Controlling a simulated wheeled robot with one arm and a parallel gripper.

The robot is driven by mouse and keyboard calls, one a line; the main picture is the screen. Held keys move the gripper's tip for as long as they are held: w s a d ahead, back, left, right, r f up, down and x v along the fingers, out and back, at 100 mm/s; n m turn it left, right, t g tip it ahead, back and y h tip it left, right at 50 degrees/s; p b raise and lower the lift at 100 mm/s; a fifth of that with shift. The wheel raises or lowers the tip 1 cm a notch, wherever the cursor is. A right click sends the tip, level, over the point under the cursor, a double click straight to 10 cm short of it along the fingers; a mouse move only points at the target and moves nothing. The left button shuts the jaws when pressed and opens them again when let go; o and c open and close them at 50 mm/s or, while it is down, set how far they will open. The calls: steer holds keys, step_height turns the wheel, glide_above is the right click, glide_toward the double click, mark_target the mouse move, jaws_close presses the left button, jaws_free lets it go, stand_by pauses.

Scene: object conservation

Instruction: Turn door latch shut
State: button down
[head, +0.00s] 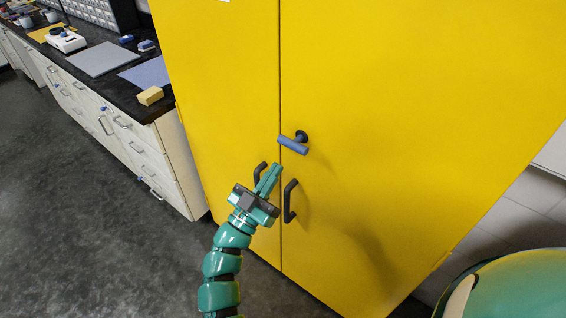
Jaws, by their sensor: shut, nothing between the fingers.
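A tall yellow cabinet (390,110) has two doors that meet at a vertical seam, and they look closed. A blue latch handle (293,145) sits on a dark round pivot on the right door. The handle points left and slightly up, with its tip at the seam. My gripper (270,177) is shut and empty, pointing up just below and left of the latch. I see no contact with the latch; depth is hard to judge.
Black pull handles stand out on the right door (290,201) and the left door (259,173), close on both sides of my gripper. A black-topped counter (115,85) with white drawers stands left of the cabinet. The grey floor (90,240) at left is clear.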

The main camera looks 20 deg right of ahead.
step_height(320, 180, up, 5)
steer(key=p, duration=0.2)
glide_above(295, 150)
steer(key=s, duration=0.2)
steer(key=f, duration=0.3)
steer(key=shift+a+f+p, duration=0.2)
steer(key=shift+a+p, duration=0.2)
steer(key=shift+d+f, duration=0.1)
steer(key=shift+f, duration=0.35)
steer(key=shift+w+f+m+b, duration=0.1)
steer(key=shift+f+m+b, duration=0.05)
steer(key=shift+m+b, duration=0.25)
steer(key=shift+m+g, duration=0.3)
steer(key=shift+h+b, duration=0.3)
